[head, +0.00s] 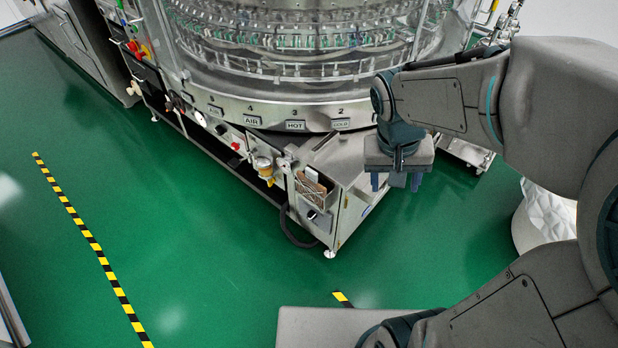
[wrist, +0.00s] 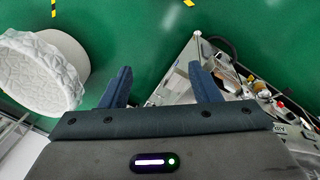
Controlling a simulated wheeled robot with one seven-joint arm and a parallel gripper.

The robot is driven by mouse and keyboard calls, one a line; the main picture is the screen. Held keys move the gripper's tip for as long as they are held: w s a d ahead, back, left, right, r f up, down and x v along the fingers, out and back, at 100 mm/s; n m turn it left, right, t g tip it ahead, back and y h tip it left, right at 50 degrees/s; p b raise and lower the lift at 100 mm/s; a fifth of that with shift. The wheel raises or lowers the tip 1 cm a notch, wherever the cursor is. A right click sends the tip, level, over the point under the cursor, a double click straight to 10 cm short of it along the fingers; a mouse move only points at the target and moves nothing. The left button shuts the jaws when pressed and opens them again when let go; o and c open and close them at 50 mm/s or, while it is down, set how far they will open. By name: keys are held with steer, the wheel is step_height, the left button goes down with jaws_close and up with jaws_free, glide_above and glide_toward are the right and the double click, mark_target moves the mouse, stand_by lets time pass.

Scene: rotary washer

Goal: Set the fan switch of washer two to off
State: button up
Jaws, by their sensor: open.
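The rotary washer (head: 275,112) stands at the back of the head view, a large round steel and glass machine with numbered labels around its lower ring. Its lower cabinet carries gauges, knobs and a red button (head: 235,146) along the front. I cannot make out which control is the fan switch or which unit is washer two. My gripper (head: 397,182) hangs in front of the cabinet's right corner, fingers down, apart from it. In the wrist view its two blue fingers (wrist: 162,88) are spread with nothing between them. The cabinet corner (wrist: 197,60) shows beyond the right finger.
A white wrapped drum (head: 546,218) stands at the right, partly behind my arm; it also shows in the wrist view (wrist: 40,75). Yellow and black tape (head: 97,247) marks the green floor (head: 200,265), which is open in front of the washer. A dark hose (head: 290,228) loops below the cabinet.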

steer(key=w+a+f+g+h+b, duration=0.1)
steer(key=w+a+f+h+b, duration=0.2)
steer(key=f, duration=0.5)
steer(key=w+a+f+h+b, duration=0.1)
steer(key=w+f+b, duration=0.2)
steer(key=w+f, duration=0.4)
steer(key=n+t+h+b, duration=0.3)
steer(key=n+t+b, duration=0.3)
steer(key=t+b, duration=1)
glide_toward(311, 216)
steer(key=f+b+x, duration=0.1)
steer(key=b+x, duration=0.1)
steer(key=x, duration=0.6)
steer(key=shift+w+f+b, duration=0.25)
steer(key=shift+w+b, duration=0.05)
steer(key=shift+w, duration=0.1)
steer(key=c, duration=1)
